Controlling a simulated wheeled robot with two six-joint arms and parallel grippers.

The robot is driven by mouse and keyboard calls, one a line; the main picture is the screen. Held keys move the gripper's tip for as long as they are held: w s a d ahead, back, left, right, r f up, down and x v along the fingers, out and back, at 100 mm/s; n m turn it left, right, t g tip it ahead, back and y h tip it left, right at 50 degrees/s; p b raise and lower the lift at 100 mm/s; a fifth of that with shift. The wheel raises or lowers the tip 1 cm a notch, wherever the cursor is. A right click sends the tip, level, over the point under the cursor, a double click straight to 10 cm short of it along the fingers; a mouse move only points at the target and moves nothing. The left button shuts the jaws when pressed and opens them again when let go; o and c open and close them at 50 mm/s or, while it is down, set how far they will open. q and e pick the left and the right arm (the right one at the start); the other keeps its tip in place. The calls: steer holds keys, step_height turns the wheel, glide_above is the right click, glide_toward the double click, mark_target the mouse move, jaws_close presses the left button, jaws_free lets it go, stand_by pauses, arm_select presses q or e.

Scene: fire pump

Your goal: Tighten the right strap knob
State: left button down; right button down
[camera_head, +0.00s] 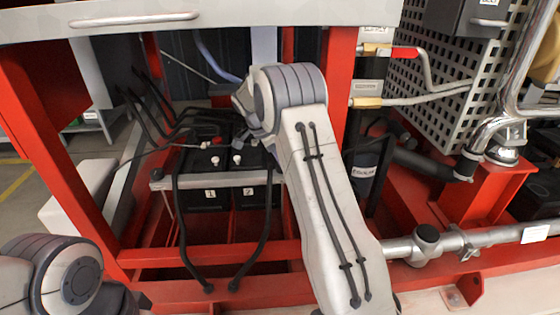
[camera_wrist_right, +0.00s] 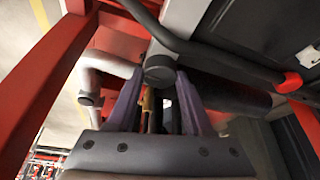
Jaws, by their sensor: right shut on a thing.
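The grey metal strap (camera_head: 215,180) runs across the front of two black batteries marked 1 (camera_head: 208,197) and 2 (camera_head: 248,197) in the head view. The left strap knob (camera_head: 157,173) is a dark knob at the strap's left end. The right strap knob (camera_wrist_right: 159,62) is a dark round knob in the right wrist view. My right gripper (camera_wrist_right: 160,75) has its purple-grey fingers on either side of the knob and is shut on it. My left gripper is out of view; only a left arm link shows at bottom left.
Red frame posts (camera_head: 340,95) and a lower red beam (camera_head: 215,253) surround the batteries. Black cables (camera_head: 178,220) hang in front of them. A dark cylinder (camera_head: 367,180) and a perforated guard (camera_head: 430,90) stand to the right. A metal panel edge (camera_head: 220,17) spans the top.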

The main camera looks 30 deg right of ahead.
steer(key=shift+w+a, duration=0.1)
steer(key=shift+w, duration=0.1)
steer(key=shift+c, duration=1.5)
jaws_free()
steer(key=shift+s, duration=0.1)
steer(key=p+v, duration=0.2)
steer(key=v, duration=0.5)
steer(key=shift+r+p, duration=0.25)
steer(key=shift+p, duration=0.15)
steer(key=shift+a, duration=0.1)
